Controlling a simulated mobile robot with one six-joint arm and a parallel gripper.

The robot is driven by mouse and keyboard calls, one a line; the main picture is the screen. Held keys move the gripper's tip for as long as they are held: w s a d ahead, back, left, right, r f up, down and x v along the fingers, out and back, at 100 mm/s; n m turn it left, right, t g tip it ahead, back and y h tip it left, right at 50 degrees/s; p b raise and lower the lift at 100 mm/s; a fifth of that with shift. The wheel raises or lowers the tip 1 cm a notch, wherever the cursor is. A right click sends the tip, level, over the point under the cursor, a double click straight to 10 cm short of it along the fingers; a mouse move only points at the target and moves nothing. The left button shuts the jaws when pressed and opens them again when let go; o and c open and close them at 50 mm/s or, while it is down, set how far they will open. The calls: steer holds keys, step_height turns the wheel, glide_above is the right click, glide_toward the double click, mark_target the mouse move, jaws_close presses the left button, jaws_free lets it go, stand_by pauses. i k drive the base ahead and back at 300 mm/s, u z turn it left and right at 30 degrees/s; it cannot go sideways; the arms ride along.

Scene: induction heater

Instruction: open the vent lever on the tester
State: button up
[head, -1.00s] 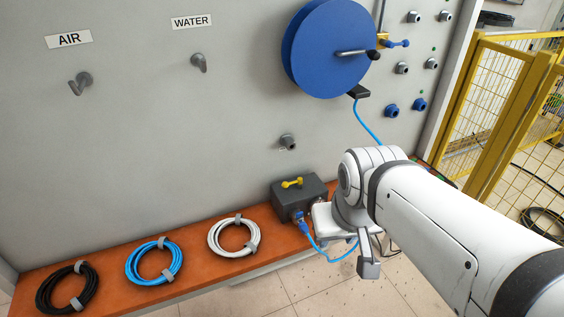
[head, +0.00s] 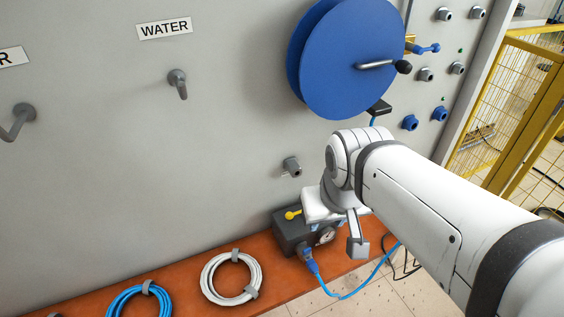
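The tester (head: 287,232) is a dark grey box on the orange-brown shelf. Its yellow vent lever (head: 293,214) shows on top at the left, and my white wrist covers the box's upper right part and may hide some of the lever. A round gauge (head: 327,236) and a blue hose plug (head: 308,256) are on the tester's front. My gripper (head: 357,246) hangs at the right of the tester, in front of the gauge side. One grey finger shows; the opening between the fingers is hidden, and I see nothing held.
A blue hose (head: 350,294) loops from the plug to the right behind my arm. White (head: 213,291) and blue (head: 122,303) hose coils lie on the shelf (head: 187,289) at left. A wall fitting (head: 291,167) and blue reel (head: 350,70) are above. Yellow fencing (head: 525,110) stands right.

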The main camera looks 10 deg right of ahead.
mark_target(289, 216)
steer(key=i, duration=0.35)
steer(key=z, duration=1.05)
steer(key=k, duration=1.8)
steer(key=u, duration=0.8)
steer(key=i, duration=1)
steer(key=u, duration=0.1)
